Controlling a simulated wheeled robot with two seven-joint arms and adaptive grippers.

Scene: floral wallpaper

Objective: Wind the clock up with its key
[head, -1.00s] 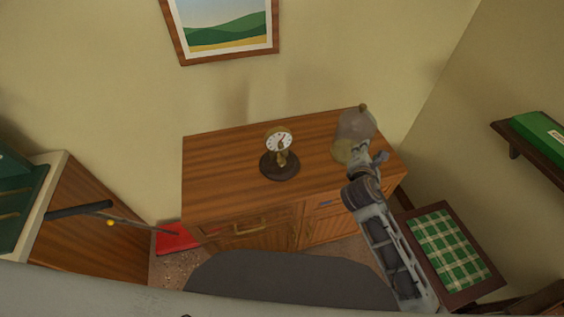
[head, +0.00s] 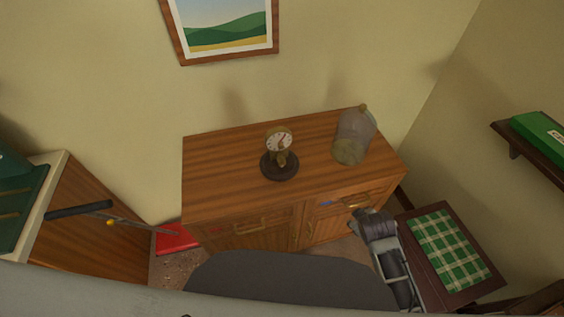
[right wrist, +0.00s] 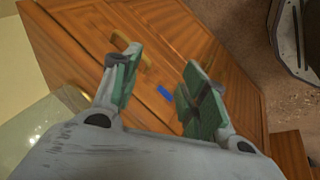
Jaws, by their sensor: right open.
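The clock (head: 279,141) has a white round dial with a red hand and stands upright on a dark round base (head: 279,168) on the wooden cabinet (head: 220,165). A glass dome (head: 355,136) with a knob stands apart, on the cabinet's right end. I cannot make out the key for certain. My right gripper (head: 360,212) is in front of the cabinet's right side, below its top and well away from the clock. My left gripper is not in view.
The cabinet has a left drawer (head: 245,227) and a right drawer with a small blue mark (head: 327,204). A side table with a green checked cloth (head: 447,243) stands at right. A wall shelf holds a green box (head: 540,135). The cabinet top left of the clock is clear.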

